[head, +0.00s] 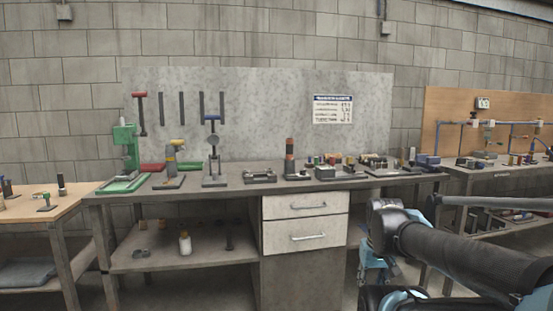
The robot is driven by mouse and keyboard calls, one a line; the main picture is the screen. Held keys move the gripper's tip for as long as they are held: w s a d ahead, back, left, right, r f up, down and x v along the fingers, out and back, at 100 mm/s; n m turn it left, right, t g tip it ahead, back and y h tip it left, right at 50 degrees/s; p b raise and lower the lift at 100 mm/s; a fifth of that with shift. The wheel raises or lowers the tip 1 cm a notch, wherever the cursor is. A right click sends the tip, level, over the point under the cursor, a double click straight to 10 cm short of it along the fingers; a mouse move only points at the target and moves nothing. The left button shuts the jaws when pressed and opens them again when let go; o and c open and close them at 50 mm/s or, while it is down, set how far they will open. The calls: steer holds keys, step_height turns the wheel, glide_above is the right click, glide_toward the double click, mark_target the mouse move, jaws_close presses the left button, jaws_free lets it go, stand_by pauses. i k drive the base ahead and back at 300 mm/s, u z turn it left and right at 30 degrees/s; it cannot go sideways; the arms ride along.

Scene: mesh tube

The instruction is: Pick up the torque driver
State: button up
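Small tools stand on the grey workbench (230,184), and I cannot tell for sure which is the torque driver. One candidate is an upright dark tool with an orange-brown top (290,147), near the bench middle. Another is a grey tool with a yellow top (177,143), upright on a small dark base to its left. My arm crosses the lower right, in front of the bench and well apart from both tools. Light-blue parts hang below its near joint; my gripper's fingertips cannot be made out.
A green press (125,150) stands at the bench's left end. A block with small coloured parts (330,160) sits right of centre. White drawers (305,222) are below the top. Other benches stand left (20,212) and right (490,178).

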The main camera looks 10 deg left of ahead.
mark_target(289, 141)
steer(key=u, duration=0.1)
steer(key=i, duration=1)
steer(key=z, duration=0.05)
